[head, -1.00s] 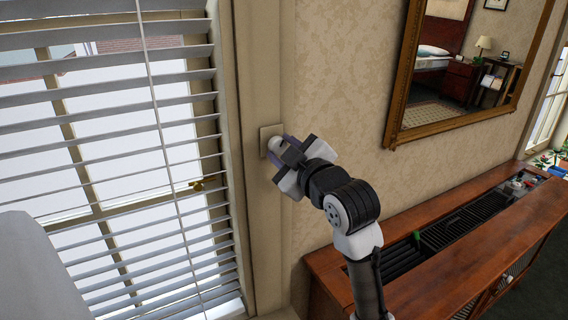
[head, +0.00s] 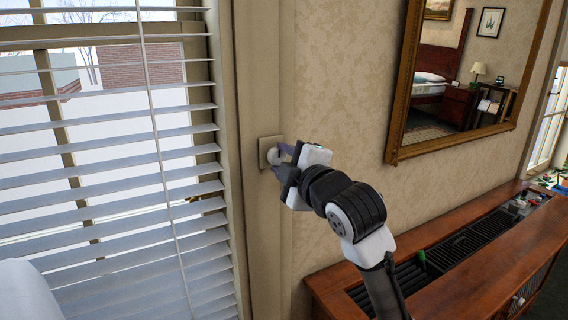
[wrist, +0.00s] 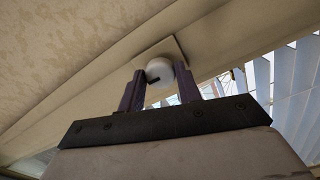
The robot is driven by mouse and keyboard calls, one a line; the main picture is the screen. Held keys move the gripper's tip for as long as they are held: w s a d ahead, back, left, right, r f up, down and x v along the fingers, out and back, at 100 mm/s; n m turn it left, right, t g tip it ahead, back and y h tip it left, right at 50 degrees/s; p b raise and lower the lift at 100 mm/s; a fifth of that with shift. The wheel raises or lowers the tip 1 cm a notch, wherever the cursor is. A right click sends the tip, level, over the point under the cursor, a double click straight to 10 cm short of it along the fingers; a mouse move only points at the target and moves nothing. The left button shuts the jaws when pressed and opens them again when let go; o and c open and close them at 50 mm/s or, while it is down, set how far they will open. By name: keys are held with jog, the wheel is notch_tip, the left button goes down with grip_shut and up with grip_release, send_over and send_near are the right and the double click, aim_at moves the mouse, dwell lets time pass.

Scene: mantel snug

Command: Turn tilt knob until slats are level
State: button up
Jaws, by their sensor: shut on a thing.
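The tilt knob (head: 273,156) is a round white knob on a square beige plate (head: 264,146) fixed to the window frame. In the wrist view the knob (wrist: 160,70) sits between my two purple fingers and shows a dark mark on its lower left. My gripper (head: 281,160) is shut on the knob, partly hiding it in the head view; it also shows in the wrist view (wrist: 160,84). The blind's slats (head: 120,190) hang at left. The upper slats look thin, nearly edge-on; the lower ones show broad faces. They look near level, but I cannot tell exactly.
A gilt-framed mirror (head: 398,105) hangs on the patterned wall (head: 335,75) to the right. A wooden cabinet (head: 450,290) with a dark grille top stands below it. A pull cord (head: 163,165) runs down the blind.

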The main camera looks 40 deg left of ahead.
jog(key=o, duration=1)
jog(key=shift+c, duration=0.2)
jog(key=b+v, duration=0.2)
jog(key=v, duration=1.1)
jog(key=shift+s+d, duration=0.15)
jog(key=shift+d, duration=0.2)
